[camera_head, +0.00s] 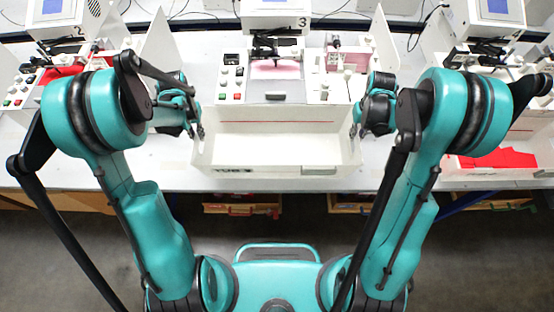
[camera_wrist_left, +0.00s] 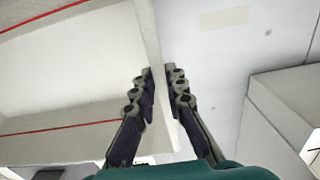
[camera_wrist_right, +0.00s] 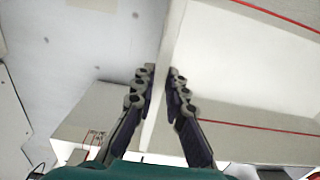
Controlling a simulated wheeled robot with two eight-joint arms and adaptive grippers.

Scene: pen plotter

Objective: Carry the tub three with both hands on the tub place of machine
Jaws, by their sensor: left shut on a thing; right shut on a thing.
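The white tub three (camera_head: 276,148) is in front of the middle machine, with a dark label on its front wall at the lower left. It looks empty and level; I cannot tell whether it touches the table. My left gripper (camera_head: 199,132) is shut on the tub's left side wall; the left wrist view shows its fingers (camera_wrist_left: 161,78) on both sides of the wall (camera_wrist_left: 150,35). My right gripper (camera_head: 356,130) is shut on the right side wall; the right wrist view shows its fingers (camera_wrist_right: 161,78) around that wall (camera_wrist_right: 172,30). The machine marked 3 (camera_head: 276,85) stands directly behind the tub.
Bare white table (camera_head: 160,165) shows beside the tub. Coloured bins (camera_head: 242,205) sit below the table.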

